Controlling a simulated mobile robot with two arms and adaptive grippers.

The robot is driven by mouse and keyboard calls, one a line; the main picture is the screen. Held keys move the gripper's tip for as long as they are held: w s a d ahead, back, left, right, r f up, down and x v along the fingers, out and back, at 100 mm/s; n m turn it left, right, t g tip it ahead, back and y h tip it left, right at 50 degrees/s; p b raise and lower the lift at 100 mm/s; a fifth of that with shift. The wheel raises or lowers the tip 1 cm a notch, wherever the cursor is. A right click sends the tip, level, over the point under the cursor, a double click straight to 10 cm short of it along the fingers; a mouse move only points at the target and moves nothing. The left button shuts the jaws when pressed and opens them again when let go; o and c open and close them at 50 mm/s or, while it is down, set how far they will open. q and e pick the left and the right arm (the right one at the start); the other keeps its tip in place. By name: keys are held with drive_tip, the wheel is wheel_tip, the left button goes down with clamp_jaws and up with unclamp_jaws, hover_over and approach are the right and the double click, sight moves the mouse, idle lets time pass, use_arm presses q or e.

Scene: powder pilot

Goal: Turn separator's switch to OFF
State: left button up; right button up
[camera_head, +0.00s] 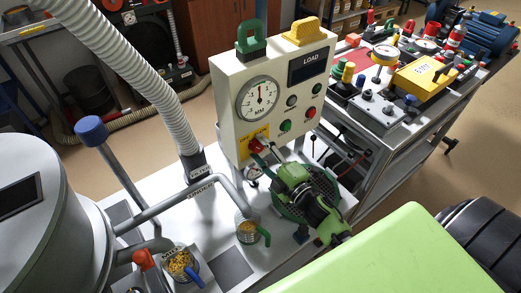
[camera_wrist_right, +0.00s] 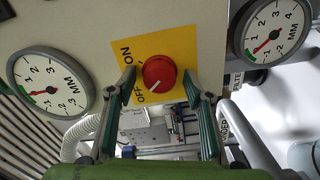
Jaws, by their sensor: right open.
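The separator's switch is a round red knob (camera_wrist_right: 158,73) on a yellow plate (camera_wrist_right: 183,45) lettered ON and OFF. A small white mark shows on the knob's lower left, on the side of the OFF lettering. In the head view the yellow plate (camera_head: 246,149) is low on the cream control panel (camera_head: 228,82), partly hidden by my gripper. My right gripper (camera_head: 268,154) is in front of the plate. In the wrist view its fingers (camera_wrist_right: 162,94) are open, one on each side of the knob. I cannot tell whether they touch it. My left gripper is not in view.
The panel carries a round gauge (camera_head: 258,99), a LOAD display (camera_head: 308,65) and several buttons. A grey hose (camera_head: 150,75) and a metal vessel (camera_head: 35,215) stand to the left. Jugs of yellow grains (camera_head: 181,264) sit on the bench below. A cluttered second table is at right.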

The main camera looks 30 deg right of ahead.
drive_tip(key=shift+s, duration=0.1)
drive_tip(key=s+d, duration=0.1)
drive_tip(key=s, duration=1)
drive_tip(key=shift+s+d, duration=0.35)
drive_tip(key=shift+s, duration=0.1)
